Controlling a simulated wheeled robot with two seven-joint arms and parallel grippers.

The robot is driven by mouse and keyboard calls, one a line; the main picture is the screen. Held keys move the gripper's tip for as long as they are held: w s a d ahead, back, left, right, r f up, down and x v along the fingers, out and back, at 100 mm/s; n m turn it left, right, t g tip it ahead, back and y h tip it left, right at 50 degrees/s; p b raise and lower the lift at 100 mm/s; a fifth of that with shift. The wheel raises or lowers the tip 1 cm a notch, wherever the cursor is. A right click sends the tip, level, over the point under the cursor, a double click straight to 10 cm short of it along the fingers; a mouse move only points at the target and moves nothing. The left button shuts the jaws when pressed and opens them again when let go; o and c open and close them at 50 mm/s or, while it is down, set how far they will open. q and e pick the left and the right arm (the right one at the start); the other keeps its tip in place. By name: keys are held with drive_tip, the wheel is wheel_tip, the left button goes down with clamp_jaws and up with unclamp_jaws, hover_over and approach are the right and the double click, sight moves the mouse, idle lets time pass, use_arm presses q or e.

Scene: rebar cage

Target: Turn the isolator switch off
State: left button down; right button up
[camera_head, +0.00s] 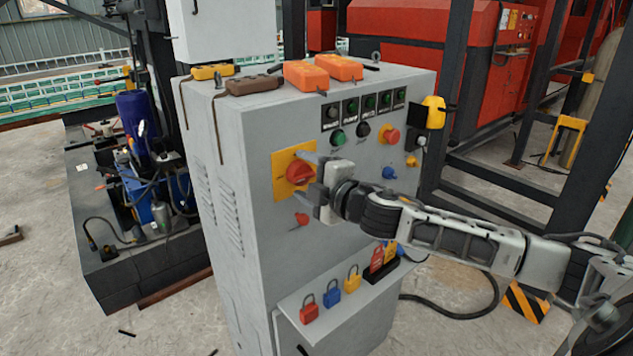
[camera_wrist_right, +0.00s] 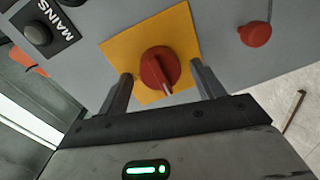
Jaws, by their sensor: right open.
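The isolator switch (camera_head: 299,172) is a red rotary knob on a yellow square plate (camera_head: 284,160) on the front of the grey cabinet. It also shows in the right wrist view as a red knob (camera_wrist_right: 160,68) with a pale pointer line, on the yellow plate (camera_wrist_right: 125,47). My right gripper (camera_head: 309,174) is at the knob, with its fingers open on either side of it. In the wrist view both fingers of the right gripper (camera_wrist_right: 163,88) stand apart from the knob, with gaps on both sides. My left gripper is not in view.
The grey cabinet (camera_head: 250,215) carries push buttons, a red stop button (camera_head: 389,137) and a small red knob (camera_head: 301,219) below the plate. Orange pendant boxes (camera_head: 306,77) lie on top.

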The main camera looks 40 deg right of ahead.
drive_tip(key=shift+s+d+f, duration=0.1)
drive_tip(key=shift+s, duration=0.2)
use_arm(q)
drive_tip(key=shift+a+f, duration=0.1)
use_arm(e)
drive_tip(key=s+d+r, duration=0.1)
drive_tip(key=s, duration=1.4)
drive_tip(key=shift+r, duration=0.25)
